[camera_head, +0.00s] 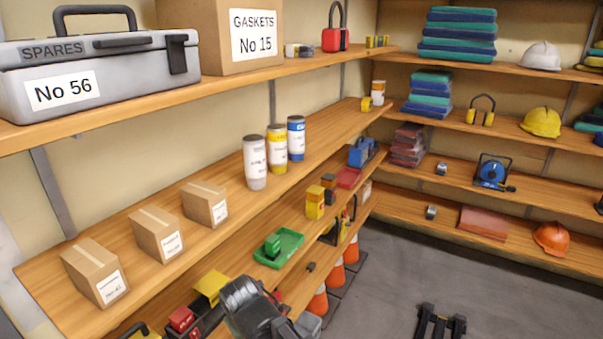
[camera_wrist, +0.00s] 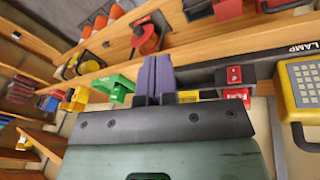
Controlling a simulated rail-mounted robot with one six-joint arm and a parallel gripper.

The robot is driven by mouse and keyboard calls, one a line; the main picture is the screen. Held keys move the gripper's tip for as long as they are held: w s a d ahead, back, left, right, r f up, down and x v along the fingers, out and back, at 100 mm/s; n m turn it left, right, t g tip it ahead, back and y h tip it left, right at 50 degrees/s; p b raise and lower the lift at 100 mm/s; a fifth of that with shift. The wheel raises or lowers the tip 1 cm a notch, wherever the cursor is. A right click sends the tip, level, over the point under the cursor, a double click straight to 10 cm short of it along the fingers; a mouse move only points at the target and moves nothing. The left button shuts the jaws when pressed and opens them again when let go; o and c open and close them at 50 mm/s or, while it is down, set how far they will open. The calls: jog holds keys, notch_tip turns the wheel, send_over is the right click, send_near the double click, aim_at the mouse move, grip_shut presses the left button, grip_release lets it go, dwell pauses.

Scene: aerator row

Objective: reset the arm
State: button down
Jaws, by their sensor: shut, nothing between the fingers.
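My gripper (camera_wrist: 156,64) shows in the wrist view with its two purple-grey fingers pressed together. It is shut and nothing shows between the fingers. The fingers point toward the shelves, which appear turned on their side there. In the head view a dark grey part of my arm is at the bottom, in front of the lower left shelf; the fingertips cannot be made out there.
A green tray (camera_head: 279,248) with a green block lies on the lower left shelf; it is left of my fingers in the wrist view (camera_wrist: 113,84). A yellow keypad device (camera_wrist: 302,84) is at the right. Orange cones (camera_head: 318,301) stand below. Grey floor (camera_head: 390,270) is largely clear.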

jog(key=d+m+g, duration=0.3)
jog(key=d+m, duration=0.5)
jog(key=d, duration=2.1)
jog(key=shift+w+d+f, duration=0.15)
jog(key=shift+d+f, duration=0.2)
